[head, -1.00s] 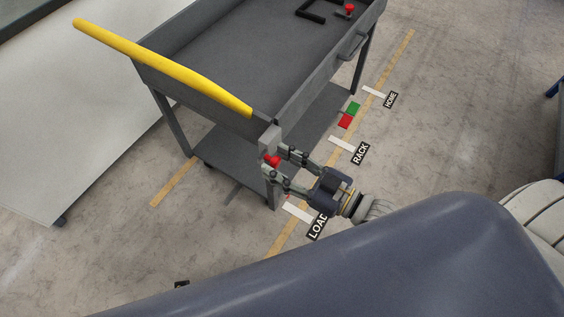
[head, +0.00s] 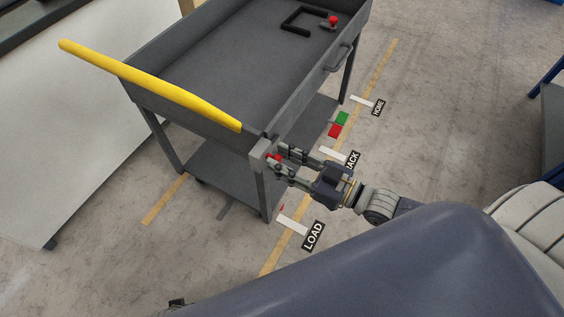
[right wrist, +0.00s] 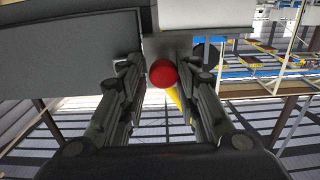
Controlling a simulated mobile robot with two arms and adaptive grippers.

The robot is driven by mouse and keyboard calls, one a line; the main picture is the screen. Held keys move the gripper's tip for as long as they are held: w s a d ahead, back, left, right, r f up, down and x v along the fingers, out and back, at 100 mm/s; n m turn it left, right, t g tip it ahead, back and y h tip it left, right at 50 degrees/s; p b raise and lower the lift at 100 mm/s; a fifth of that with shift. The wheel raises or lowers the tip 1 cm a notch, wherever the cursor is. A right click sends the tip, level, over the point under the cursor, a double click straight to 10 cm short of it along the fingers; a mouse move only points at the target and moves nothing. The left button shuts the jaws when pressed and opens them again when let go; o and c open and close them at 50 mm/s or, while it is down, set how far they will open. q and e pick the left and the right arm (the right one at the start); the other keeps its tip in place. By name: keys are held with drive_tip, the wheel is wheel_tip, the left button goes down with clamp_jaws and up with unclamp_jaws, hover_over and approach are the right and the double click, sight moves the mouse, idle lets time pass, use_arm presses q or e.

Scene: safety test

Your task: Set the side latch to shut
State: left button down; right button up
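The side latch's red knob (head: 274,157) is at the near corner of a grey cart (head: 205,115), just beside a light grey corner block (head: 259,148). My right gripper (head: 281,161) reaches this corner, with its fingers apart on either side of the knob. In the right wrist view the red knob (right wrist: 163,73) sits between the two open fingers (right wrist: 165,85), with a visible gap on each side. The latch arm behind the knob is mostly hidden, so its exact setting is unclear. My left gripper is not in view.
The cart has a yellow handle (head: 150,86), a side pull (head: 339,58) and another red knob (head: 333,20) on its tray. Green (head: 342,118) and red (head: 335,131) patches are beside it. A white panel (head: 70,130) stands left.

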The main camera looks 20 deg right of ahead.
drive_tip(key=shift+o, duration=0.5)
drive_tip(key=shift+w+d, duration=0.1)
drive_tip(key=v, duration=1.2)
